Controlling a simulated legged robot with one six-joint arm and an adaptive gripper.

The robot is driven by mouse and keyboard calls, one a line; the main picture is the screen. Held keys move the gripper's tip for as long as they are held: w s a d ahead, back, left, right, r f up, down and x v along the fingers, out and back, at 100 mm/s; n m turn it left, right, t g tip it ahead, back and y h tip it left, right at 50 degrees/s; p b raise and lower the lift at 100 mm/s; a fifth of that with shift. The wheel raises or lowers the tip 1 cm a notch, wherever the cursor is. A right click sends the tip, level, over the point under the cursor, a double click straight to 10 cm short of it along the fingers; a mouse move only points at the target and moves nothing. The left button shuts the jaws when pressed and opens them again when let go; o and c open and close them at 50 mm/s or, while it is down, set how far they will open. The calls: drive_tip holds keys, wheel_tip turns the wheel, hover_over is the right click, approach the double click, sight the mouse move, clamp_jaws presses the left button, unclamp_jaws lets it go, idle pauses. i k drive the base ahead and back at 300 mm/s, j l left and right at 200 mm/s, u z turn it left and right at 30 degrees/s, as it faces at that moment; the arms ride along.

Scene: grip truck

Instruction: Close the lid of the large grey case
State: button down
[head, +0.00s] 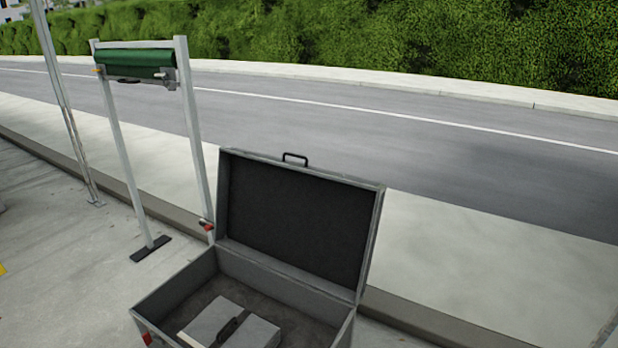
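The large grey case (345,327) stands open in the lower middle of the head view, its near end cut off by the bottom edge. Its lid (300,220) is raised roughly upright at the far side, showing a dark inner face. A black handle (295,158) sits on the lid's top edge. Inside the case lies a smaller light grey box (228,325) with a black handle, below the level of the rim as far as I can tell. A red latch (147,338) shows at the case's left front. My gripper is not in view.
A metal frame (190,130) with a green roll (135,64) stands left of the case, on a dark foot (150,248). A thin pole (68,110) stands further left. Behind the case run a kerb, a pale strip, a road (400,130) and a hedge (400,40).

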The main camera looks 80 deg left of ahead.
sight(315, 227)
drive_tip(key=i+j+u, duration=0.25)
drive_tip(key=u, duration=0.25)
drive_tip(key=i+u, duration=0.85)
drive_tip(key=u, duration=0.15)
drive_tip(key=i+u, duration=0.45)
drive_tip(key=i+l+u, duration=0.1)
drive_tip(key=i+u, duration=0.35)
drive_tip(key=i+l+u, duration=0.2)
drive_tip(key=u, duration=0.25)
drive_tip(key=i+l+u, duration=0.1)
drive_tip(key=i+u, duration=0.3)
drive_tip(key=i+l+u, duration=0.15)
drive_tip(key=u, duration=0.2)
drive_tip(key=i+l+u, duration=0.25)
drive_tip(key=u, duration=0.15)
